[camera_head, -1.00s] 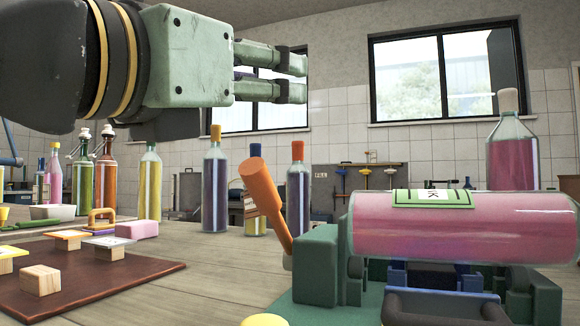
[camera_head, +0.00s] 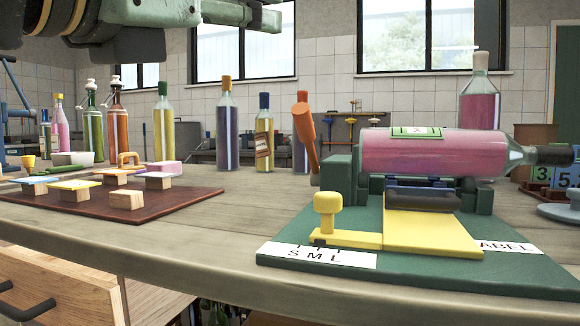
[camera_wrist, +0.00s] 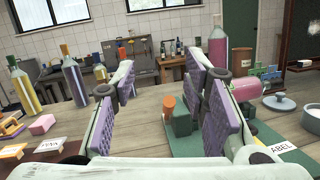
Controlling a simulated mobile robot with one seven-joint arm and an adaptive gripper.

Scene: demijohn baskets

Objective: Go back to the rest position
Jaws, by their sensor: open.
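My gripper (camera_head: 262,14) is at the top left of the head view, above the bench and partly cut off by the upper edge. In the wrist view its two purple-padded fingers (camera_wrist: 160,78) are spread wide with nothing between them. A bottle of pink liquid (camera_head: 432,152) lies on its side in a green cradle (camera_head: 342,176) on the right of the bench, a green label on its upper side. My gripper is apart from it. The bottle also shows in the wrist view (camera_wrist: 246,88), just right of the right finger.
Several upright bottles stand along the back, including a purple one (camera_head: 227,125). An orange-headed handle (camera_head: 305,130) leans beside the cradle. A brown board (camera_head: 95,206) with small blocks lies left. A wooden drawer (camera_head: 60,285) is below the bench edge. The mid-bench wood is clear.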

